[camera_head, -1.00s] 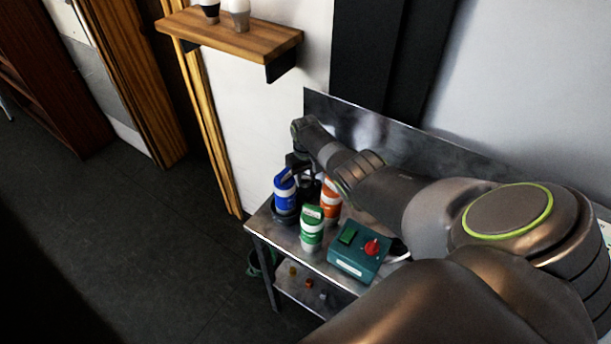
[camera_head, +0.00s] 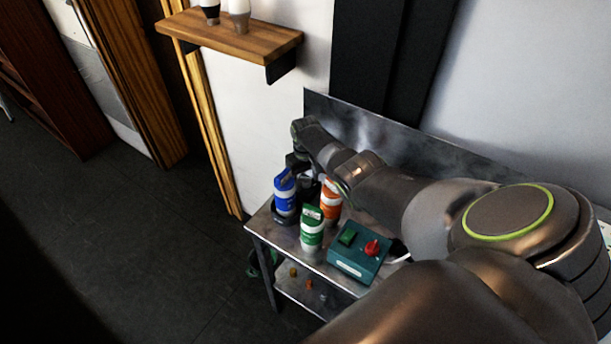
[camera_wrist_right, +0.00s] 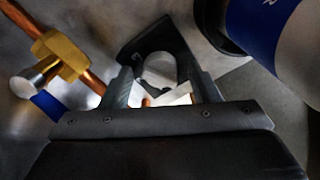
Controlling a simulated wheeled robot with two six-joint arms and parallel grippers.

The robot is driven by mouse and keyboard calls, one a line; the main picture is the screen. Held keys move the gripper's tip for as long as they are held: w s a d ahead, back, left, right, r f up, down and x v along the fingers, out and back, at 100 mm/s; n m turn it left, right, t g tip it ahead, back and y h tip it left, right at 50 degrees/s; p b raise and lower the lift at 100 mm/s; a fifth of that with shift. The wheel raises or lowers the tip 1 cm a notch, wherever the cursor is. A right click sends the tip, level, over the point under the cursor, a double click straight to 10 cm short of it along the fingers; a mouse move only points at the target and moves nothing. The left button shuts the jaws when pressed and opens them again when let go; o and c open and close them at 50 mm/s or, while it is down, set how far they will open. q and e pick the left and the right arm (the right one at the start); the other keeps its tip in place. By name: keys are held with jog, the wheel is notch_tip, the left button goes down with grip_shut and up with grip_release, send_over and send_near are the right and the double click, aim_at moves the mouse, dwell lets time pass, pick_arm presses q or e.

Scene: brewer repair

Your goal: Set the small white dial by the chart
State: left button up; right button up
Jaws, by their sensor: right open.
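My right gripper (camera_head: 296,162) is at the far left end of the steel bench, just behind the blue-and-white canister (camera_head: 284,194). In the right wrist view its two fingers (camera_wrist_right: 163,88) are open. A small white piece (camera_wrist_right: 178,96) shows between and beyond the fingers; I cannot tell whether it is the white dial, or whether the fingers touch it. A dark part with a rounded opening (camera_wrist_right: 150,42) stands just past the fingers. No chart can be made out. My left gripper is not in view.
A green-and-white canister (camera_head: 311,232), an orange one (camera_head: 330,200) and a teal box (camera_head: 358,262) with a red knob (camera_head: 372,247) stand on the bench. A brass valve (camera_wrist_right: 62,54) on a copper pipe is left of the fingers. The blue canister (camera_wrist_right: 285,35) is close on the right.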

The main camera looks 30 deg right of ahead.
aim_at(305, 178)
jog(key=shift+r, duration=0.6)
notch_tip(305, 178, up, 16)
jog(key=b, duration=0.1)
jog(key=shift+r, duration=0.15)
dwell(0.5)
